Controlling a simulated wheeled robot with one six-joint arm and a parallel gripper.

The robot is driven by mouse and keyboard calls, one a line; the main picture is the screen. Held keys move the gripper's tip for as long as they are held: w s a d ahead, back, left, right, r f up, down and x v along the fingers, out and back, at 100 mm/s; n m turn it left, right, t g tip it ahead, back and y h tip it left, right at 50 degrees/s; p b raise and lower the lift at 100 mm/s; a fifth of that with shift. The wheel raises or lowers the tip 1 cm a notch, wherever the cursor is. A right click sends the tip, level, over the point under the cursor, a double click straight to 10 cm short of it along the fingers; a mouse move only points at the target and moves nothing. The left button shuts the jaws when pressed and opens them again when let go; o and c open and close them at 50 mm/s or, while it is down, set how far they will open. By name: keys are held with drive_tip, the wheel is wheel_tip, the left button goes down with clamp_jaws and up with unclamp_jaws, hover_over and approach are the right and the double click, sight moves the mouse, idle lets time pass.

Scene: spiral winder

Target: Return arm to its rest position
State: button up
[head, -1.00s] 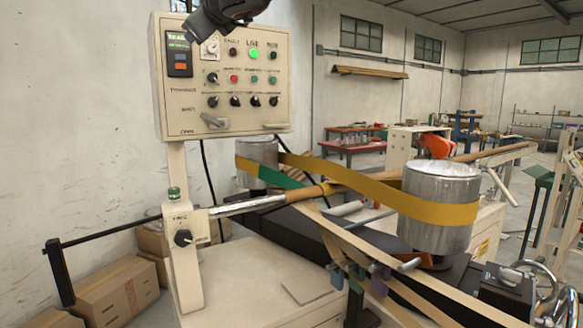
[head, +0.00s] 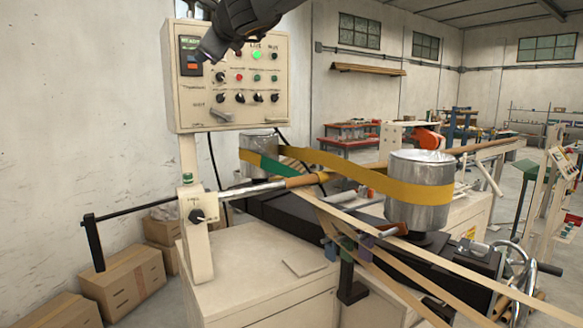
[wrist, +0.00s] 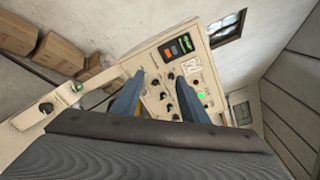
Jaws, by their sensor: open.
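My gripper (head: 206,50) hangs at the top of the head view, in front of the upper part of the cream control panel (head: 185,112). My dark wrist hides part of the panel's top row. In the wrist view the two gripper fingers (wrist: 158,105) are apart with nothing between them, and the panel (wrist: 150,62) with its knobs, lit green button and small display lies tilted beyond them. I cannot tell how far the fingertips are from the panel.
The winder's two metal drums (head: 421,212) carry a yellow and green belt (head: 340,172) around a tube on a shaft. A black crank arm (head: 92,240) sticks out left. Cardboard boxes (head: 125,285) stand on the floor by the wall. Paper strips run to the lower right.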

drive_tip(key=s+d+f+n+g+h, duration=0.1)
drive_tip(key=d+f+n+g+h, duration=0.15)
drive_tip(key=d+f, duration=0.6)
drive_tip(key=s+d+f+n+g+h, duration=0.15)
drive_tip(key=d+f+n, duration=0.25)
drive_tip(key=f, duration=1)
drive_tip(key=s+d+f+n+g+h, duration=0.15)
drive_tip(key=d+f+n, duration=0.35)
drive_tip(key=f, duration=0.6)
drive_tip(key=s+d+f+n+g+h, duration=0.1)
drive_tip(key=s+d+f+n+g, duration=0.2)
drive_tip(key=s+d+f, duration=0.7)
drive_tip(key=s+d+f+n+g+h, duration=0.2)
drive_tip(key=s+d+f+n+g, duration=0.2)
drive_tip(key=s+d+f, duration=0.7)
drive_tip(key=s+f+g, duration=0.1)
drive_tip(key=s+f, duration=0.2)
drive_tip(key=s, duration=0.1)
drive_tip(key=shift+s, duration=0.35)
drive_tip(key=shift+c, duration=0.2)
